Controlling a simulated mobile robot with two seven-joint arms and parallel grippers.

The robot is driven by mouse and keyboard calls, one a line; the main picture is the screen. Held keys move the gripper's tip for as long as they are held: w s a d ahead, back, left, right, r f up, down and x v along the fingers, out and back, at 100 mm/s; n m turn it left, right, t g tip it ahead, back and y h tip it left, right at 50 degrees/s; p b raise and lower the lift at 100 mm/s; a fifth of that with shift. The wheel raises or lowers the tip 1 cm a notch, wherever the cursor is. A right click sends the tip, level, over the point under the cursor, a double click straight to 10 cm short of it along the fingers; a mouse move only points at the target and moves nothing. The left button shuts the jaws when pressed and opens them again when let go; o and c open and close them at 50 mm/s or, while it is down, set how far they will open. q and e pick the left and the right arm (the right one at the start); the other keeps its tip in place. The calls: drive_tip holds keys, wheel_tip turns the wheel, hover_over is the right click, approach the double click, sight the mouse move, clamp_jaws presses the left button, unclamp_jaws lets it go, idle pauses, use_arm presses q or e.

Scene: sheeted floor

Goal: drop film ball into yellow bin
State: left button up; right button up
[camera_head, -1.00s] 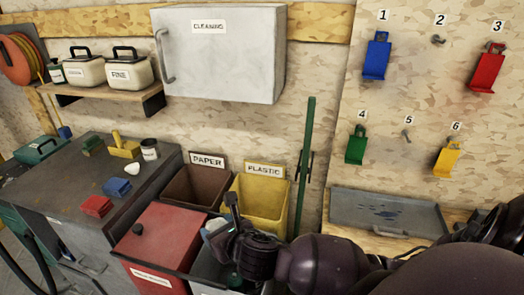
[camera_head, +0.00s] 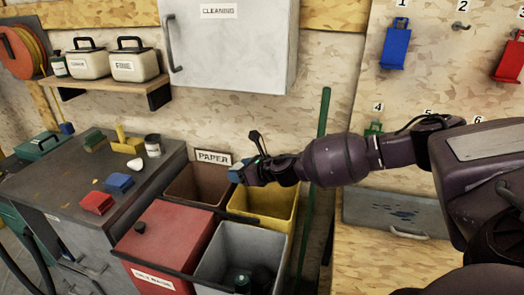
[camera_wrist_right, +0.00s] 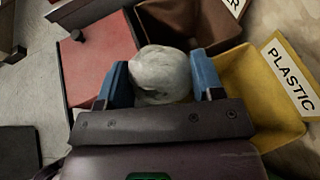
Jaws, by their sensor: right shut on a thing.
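The film ball (camera_wrist_right: 158,72) is a whitish, crumpled lump between the blue fingers of my right gripper (camera_wrist_right: 163,82) in the right wrist view. My right gripper (camera_head: 238,174) is shut on it, raised above the bins near the border of the brown and yellow ones. The ball is hard to make out in the head view. The yellow bin (camera_head: 264,220) is open-topped, partly behind my right arm, which hides its label there. In the wrist view the yellow bin (camera_wrist_right: 270,112) is right of the gripper, with its PLASTIC label visible. My left gripper is out of view.
The brown PAPER bin (camera_head: 190,192) is left of the yellow one. A red lidded bin (camera_head: 165,240) and a grey bin (camera_head: 215,262) holding dark objects stand in front. A dark workbench (camera_head: 60,190) is at left; a green pole (camera_head: 324,110) stands behind my arm.

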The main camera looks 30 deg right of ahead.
drive_tip(key=w+d+r+b, duration=0.2)
drive_tip(key=w+d, duration=0.3)
drive_tip(key=d, duration=0.6)
use_arm(q)
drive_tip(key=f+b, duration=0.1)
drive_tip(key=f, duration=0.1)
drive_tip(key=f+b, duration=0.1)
drive_tip(key=b, duration=0.1)
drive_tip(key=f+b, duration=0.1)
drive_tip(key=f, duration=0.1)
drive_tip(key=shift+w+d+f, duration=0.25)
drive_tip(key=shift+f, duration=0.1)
use_arm(e)
wheel_tip(320, 180, down, 6)
drive_tip(key=shift+s, duration=0.2)
drive_tip(key=shift+f, duration=0.1)
